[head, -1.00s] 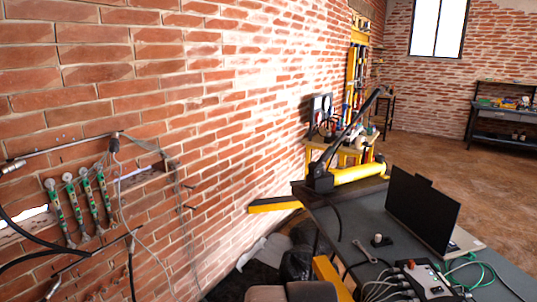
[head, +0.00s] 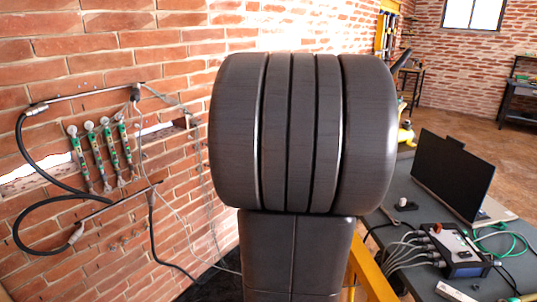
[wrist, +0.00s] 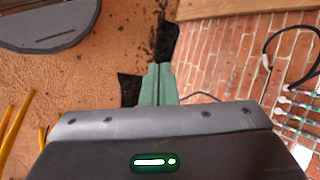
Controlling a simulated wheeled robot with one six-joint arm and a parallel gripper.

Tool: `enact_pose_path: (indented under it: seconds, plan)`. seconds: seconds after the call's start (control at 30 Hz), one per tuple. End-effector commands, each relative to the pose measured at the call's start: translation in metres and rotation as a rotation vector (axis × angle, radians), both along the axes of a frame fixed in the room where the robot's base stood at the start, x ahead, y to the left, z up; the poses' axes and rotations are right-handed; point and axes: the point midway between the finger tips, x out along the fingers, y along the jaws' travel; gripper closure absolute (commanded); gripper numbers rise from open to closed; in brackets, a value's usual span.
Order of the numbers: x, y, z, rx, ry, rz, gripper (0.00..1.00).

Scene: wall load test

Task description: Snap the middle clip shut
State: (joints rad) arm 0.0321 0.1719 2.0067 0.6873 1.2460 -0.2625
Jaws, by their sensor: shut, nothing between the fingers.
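No clip can be made out clearly in either view. Several slim green devices with pale round tops (head: 101,158) hang in a slanted row on the brick wall at the left of the head view. They show small at the right edge of the wrist view (wrist: 297,116). My gripper (wrist: 160,67) is shut and empty in the wrist view, its green fingers together over the floor and apart from the wall. In the head view my own dark arm fills the middle and hides the gripper.
Black hoses (head: 38,146) and thin grey cables loop around the devices on the brick wall (head: 150,50). At the right, a table holds a laptop (head: 452,177) and a cabled box (head: 447,250). Yellow bars (wrist: 15,118) stand at the left of the wrist view.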

Motion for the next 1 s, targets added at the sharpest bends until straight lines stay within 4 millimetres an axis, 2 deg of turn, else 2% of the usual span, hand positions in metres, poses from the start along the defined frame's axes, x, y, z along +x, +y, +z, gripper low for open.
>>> enact_pose_path:
  seconds: [0.03, 0.2, 0.3, 0.43, 0.53, 0.63, 1.0]
  plan:
    - [0.022, 0.016, -0.019, 0.096, 0.004, 0.000, 1.00]
    - [0.096, 0.065, -0.025, 0.449, -0.053, 0.007, 1.00]
    - [0.135, 0.082, -0.024, 0.626, -0.114, 0.006, 1.00]
    - [0.173, 0.093, -0.021, 0.792, -0.191, 0.002, 1.00]
    - [0.189, 0.097, -0.018, 0.867, -0.233, -0.001, 1.00]
    - [0.197, 0.098, -0.015, 0.902, -0.253, -0.003, 1.00]
    - [0.197, 0.098, -0.013, 0.907, -0.257, -0.004, 1.00]
